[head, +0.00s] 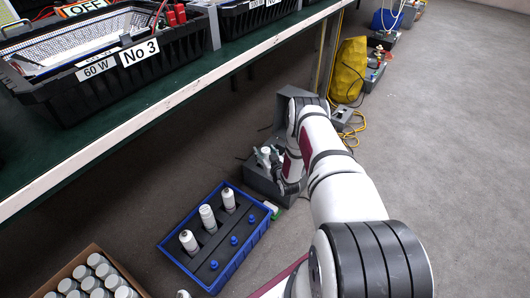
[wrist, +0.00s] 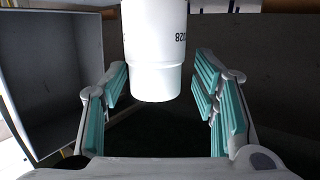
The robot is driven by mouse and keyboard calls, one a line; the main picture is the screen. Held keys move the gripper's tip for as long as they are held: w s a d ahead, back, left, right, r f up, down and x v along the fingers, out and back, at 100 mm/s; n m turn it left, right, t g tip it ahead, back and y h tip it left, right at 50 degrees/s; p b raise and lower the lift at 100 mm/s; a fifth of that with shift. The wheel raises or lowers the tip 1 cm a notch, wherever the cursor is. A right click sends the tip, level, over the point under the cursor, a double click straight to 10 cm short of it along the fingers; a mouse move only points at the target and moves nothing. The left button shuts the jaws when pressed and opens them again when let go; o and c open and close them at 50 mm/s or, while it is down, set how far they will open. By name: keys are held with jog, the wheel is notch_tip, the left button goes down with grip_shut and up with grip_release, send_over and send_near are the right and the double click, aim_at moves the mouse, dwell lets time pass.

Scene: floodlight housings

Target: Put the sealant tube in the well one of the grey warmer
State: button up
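The white sealant tube (wrist: 155,60) with black print is between the two teal-padded fingers of my gripper (wrist: 161,85) in the wrist view. In the head view my gripper (head: 277,170) is at the grey warmer (head: 262,184), and the arm hides part of both. The warmer has a raised grey panel behind it (head: 290,97). I cannot make out the wells or their numbers.
A blue tray (head: 238,268) with several white tubes and blue caps stands left of the warmer. A cardboard box (head: 133,285) of white-topped tubes is at the lower left. A green bench (head: 150,110) overhangs the left. Yellow cable (head: 352,128) lies behind. Floor at right is clear.

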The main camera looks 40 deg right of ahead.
jog(key=shift+s+r, duration=0.1)
jog(key=shift+r, duration=0.1)
jog(key=p+v, duration=0.4)
jog(key=v, duration=0.8)
jog(key=shift+p, duration=0.4)
